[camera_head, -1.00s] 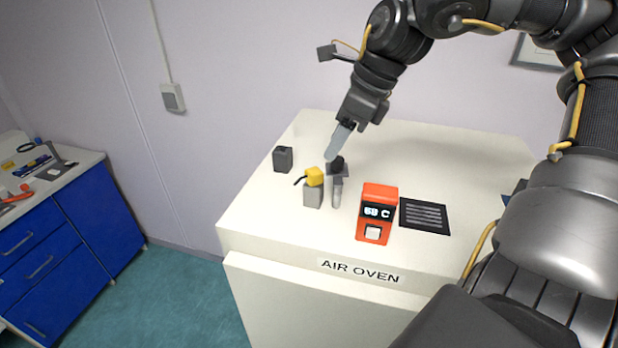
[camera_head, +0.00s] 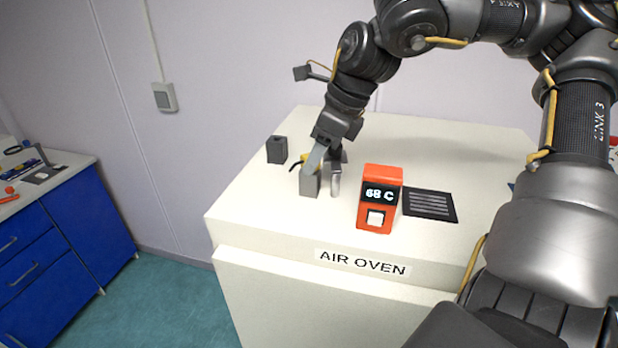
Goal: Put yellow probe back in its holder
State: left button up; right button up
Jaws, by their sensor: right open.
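The yellow probe (camera_head: 309,157) sits at the top of a grey block (camera_head: 310,184) on the white air oven (camera_head: 255,212). My right gripper (camera_head: 315,158) is open and points down at the probe, hiding most of it; I cannot tell whether the fingers touch it. The probe's black cable end (camera_head: 295,166) sticks out to the left. A second, dark grey block (camera_head: 277,150) with a hole in its top stands empty behind and to the left. My left gripper is not in view.
A blue cabinet (camera_head: 60,235) stands at left.

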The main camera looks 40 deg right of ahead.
jog(key=shift+c, duration=0.4)
jog(key=c, duration=0.6)
jog(key=shift+r+p, duration=2.9)
jog(key=shift+r, duration=1.1)
